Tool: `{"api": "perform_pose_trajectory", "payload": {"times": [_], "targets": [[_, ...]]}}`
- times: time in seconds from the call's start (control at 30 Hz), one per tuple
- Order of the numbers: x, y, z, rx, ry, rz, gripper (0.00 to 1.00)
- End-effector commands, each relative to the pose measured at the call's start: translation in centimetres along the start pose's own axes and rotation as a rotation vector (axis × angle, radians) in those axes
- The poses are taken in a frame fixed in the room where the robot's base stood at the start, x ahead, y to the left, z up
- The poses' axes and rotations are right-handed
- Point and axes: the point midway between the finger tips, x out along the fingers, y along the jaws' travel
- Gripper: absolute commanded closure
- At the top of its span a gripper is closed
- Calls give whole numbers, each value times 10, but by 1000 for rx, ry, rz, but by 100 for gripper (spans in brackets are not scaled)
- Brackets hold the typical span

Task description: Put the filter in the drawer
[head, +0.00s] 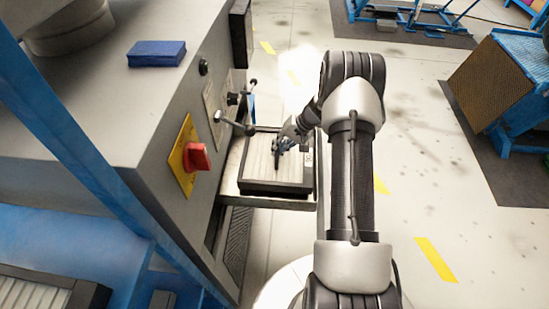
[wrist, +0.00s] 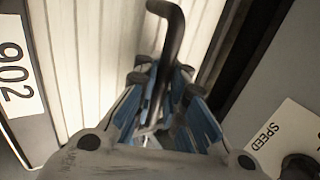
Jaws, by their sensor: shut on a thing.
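The filter (head: 262,172), with white pleats in a black frame, lies flat over the pulled-out metal drawer (head: 268,202) of the grey machine. I cannot tell whether it rests fully on the drawer floor. My gripper (head: 280,146) is above the filter, its fingers shut on the filter's black handle. In the wrist view, the blue-padded fingers (wrist: 162,84) close around the lower part of that handle (wrist: 172,32). The white pleats and a label reading 902 (wrist: 17,72) show on the filter (wrist: 88,60). The gripper hides part of the filter.
The machine's side carries a red knob (head: 199,157) on a yellow plate and levers (head: 236,125) close to the drawer. A blue block (head: 156,53) lies on the machine top. Another pleated filter (head: 35,293) shows at lower left.

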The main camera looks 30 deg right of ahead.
Motion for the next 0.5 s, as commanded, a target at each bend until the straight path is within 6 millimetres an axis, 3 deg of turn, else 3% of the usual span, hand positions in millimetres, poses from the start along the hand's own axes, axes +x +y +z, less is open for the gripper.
{"api": "perform_pose_trajectory", "payload": {"times": [0.37,0.5], "targets": [[33,20,0,-1,0,-2,100],[36,22,-1,-2,2,-2,100]]}}
